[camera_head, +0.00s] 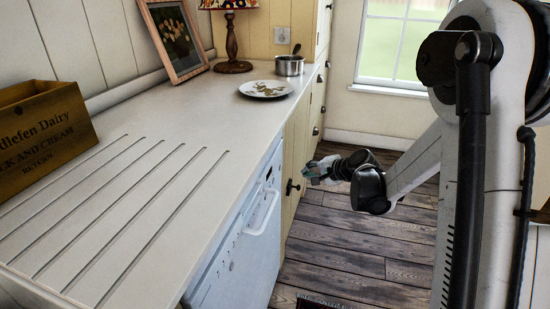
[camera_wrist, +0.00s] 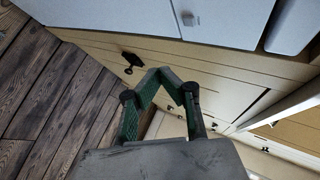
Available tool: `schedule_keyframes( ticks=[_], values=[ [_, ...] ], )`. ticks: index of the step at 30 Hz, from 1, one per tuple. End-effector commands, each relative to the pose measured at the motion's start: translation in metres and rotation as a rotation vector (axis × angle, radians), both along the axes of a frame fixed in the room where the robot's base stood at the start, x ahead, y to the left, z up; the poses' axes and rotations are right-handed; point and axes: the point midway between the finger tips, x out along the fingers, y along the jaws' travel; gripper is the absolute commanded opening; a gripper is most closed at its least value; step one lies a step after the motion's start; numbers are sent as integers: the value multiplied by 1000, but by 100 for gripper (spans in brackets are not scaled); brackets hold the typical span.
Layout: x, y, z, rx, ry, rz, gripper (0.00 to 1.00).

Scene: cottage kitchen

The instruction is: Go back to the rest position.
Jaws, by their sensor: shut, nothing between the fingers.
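My gripper (camera_head: 322,170) is at the end of my arm, over the floor in front of the cream cabinets, a little below counter height. In the wrist view my gripper (camera_wrist: 157,76) shows its two green-sided fingers meeting at the tips, shut with nothing between them. Behind the fingers in that view are the cabinet fronts (camera_wrist: 95,42) with a dark handle (camera_wrist: 131,58). I cannot tell how close the fingers are to the cabinet.
The counter (camera_head: 215,115) runs along the left with a wooden crate (camera_head: 45,135), picture frame (camera_head: 173,38), lamp (camera_head: 232,40), plate (camera_head: 265,89) and metal pot (camera_head: 290,66). A white dishwasher (camera_head: 240,245) is below it. The wooden floor (camera_head: 345,250) has free room.

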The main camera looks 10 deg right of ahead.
Motion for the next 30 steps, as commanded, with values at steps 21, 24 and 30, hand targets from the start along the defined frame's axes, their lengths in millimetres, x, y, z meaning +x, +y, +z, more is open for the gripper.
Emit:
schedule_keyframes(
  ticks=[21, 24, 30],
  values=[
    [-130, 37, 105, -399, 11, 185, 0],
    [-155, 40, 115, -463, 12, 214, 0],
    [-206, 44, 131, -591, 14, 277, 0]
  ],
)
